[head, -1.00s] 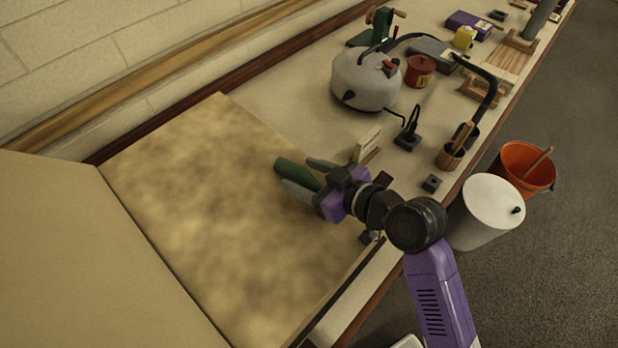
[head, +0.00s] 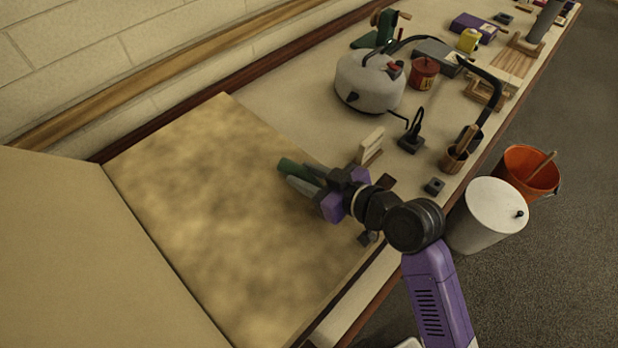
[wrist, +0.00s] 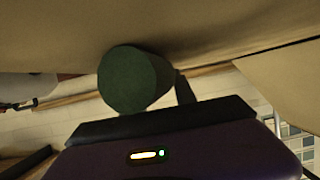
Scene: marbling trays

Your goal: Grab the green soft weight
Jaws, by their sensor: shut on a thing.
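The green soft weight (head: 287,165) is a dark green cylinder held between the fingers of my gripper (head: 305,178) in the head view, over the mottled tan sheet. In the wrist view its round end (wrist: 127,80) faces the camera, left of the middle, with one dark finger (wrist: 184,90) showing to its right. My gripper is shut on it. Part of the weight is hidden by the fingers, and I cannot tell whether it touches the surface below.
The mottled tan sheet (head: 200,200) fills the near bench. A grey kettle-like vessel (head: 368,82), a small cream block stand (head: 371,146) and a black stand (head: 411,141) are beyond. An orange bucket (head: 528,172) and a white bin (head: 487,212) stand right of the bench.

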